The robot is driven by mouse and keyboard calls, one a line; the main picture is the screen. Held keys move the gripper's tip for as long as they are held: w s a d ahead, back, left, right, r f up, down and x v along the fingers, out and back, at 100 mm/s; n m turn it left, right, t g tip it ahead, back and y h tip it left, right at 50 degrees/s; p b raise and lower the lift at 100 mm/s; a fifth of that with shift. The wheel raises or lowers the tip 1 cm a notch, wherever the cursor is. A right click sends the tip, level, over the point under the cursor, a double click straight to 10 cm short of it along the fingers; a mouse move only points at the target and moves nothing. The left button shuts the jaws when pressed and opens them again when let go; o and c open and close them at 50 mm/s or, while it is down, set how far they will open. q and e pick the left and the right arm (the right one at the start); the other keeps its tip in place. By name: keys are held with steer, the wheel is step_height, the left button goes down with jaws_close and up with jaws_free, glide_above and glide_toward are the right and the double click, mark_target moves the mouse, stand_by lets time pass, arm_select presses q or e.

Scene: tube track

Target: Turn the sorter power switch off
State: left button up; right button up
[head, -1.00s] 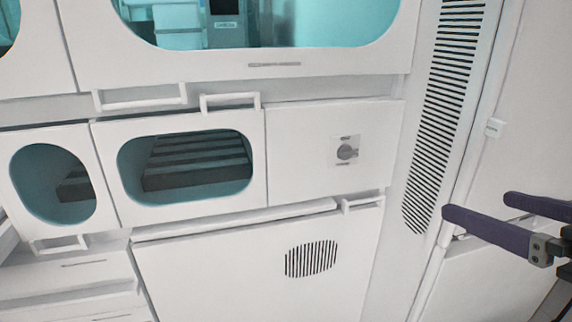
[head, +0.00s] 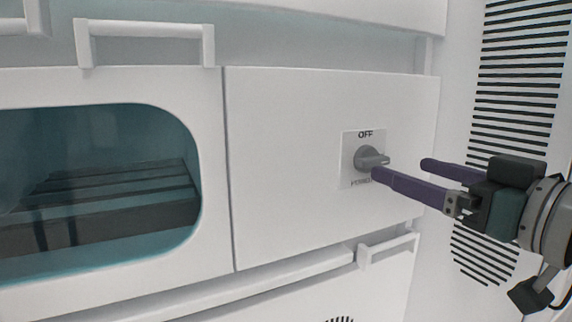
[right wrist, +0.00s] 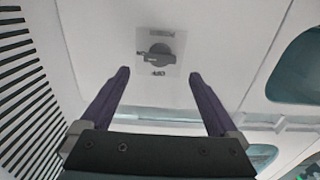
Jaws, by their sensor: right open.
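The sorter power switch is a grey rotary knob (head: 367,158) on a light square plate (head: 349,178) set in a white panel. "OFF" is printed above the knob, and a label below it is partly legible. The knob's handle points sideways, to the right in the head view. My right gripper (head: 400,170) is open and empty, its purple fingers pointing at the panel. In the right wrist view the knob (right wrist: 158,56) lies ahead, beyond and between the fingertips (right wrist: 158,74), apart from them. My left gripper is not in view.
A windowed compartment (head: 212,200) with dark slats inside is left of the switch panel. White bar handles stick out at the upper left (head: 145,28) and below the panel (head: 388,246). A slotted vent (head: 520,90) is at the right.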

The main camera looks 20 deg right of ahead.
mark_target(378, 159)
steer(key=shift+w+a+b, duration=0.15)
steer(key=shift+w+b, duration=0.1)
steer(key=shift+w, duration=1.25)
steer(key=shift+w+a+b, duration=0.1)
steer(key=shift+w+b, duration=0.15)
steer(key=shift+w, duration=1.25)
steer(key=shift+c, duration=0.4)
steer(key=c, duration=1.3)
